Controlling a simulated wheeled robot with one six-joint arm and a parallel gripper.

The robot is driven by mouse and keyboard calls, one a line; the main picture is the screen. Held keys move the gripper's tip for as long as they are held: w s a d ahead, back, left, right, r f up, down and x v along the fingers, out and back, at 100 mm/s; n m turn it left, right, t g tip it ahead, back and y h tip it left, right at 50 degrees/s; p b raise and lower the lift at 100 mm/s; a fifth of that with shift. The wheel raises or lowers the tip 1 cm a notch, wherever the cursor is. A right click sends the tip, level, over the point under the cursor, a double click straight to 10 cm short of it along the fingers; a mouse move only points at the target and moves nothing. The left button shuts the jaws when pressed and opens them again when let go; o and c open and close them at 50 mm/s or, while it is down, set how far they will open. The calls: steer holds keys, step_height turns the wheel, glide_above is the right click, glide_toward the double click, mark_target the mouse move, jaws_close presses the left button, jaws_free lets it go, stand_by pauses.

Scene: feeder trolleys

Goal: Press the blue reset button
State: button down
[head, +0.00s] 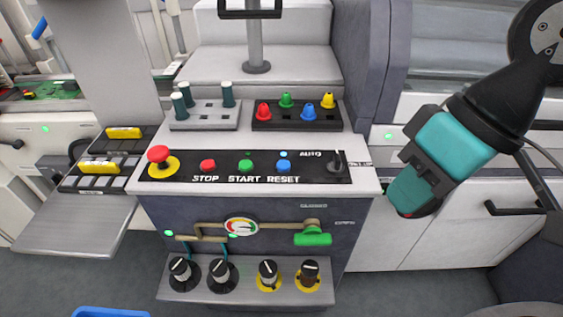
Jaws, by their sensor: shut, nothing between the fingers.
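The blue reset button (284,166) sits on the black control strip (225,170) on top of the console, above the white word RESET. The green start button (246,166) and the red stop button (208,166) are to its left. A black knob (336,162) is to its right. My gripper (408,214) hangs to the right of the console, teal and black, pointing down and left. It is shut and empty, apart from the button. Nothing covers the button.
A red mushroom button (158,154) on a yellow base stands at the strip's left end. Below are a green valve handle (312,238) and several knobs (268,274). The space just above the button looks clear.

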steer(key=w+a+r+m+p, duration=0.2)
steer(key=w+a+m+p, duration=0.1)
steer(key=w+m+p, duration=0.15)
steer(key=m+t+y+p, duration=0.2)
steer(key=m+t+p, duration=0.5)
steer(key=m+p, duration=1.1)
glide_above(282, 166)
steer(key=b, duration=0.3)
step_height(282, 166, down, 5)
steer(key=m, duration=0.3)
steer(key=shift+f, duration=0.2)
steer(key=shift+f+b, duration=0.1)
steer(key=shift+b, duration=0.2)
step_height(282, 166, down, 9)
steer(key=b, duration=0.6)
steer(key=shift+f+b, duration=0.25)
steer(key=shift+b, duration=0.35)
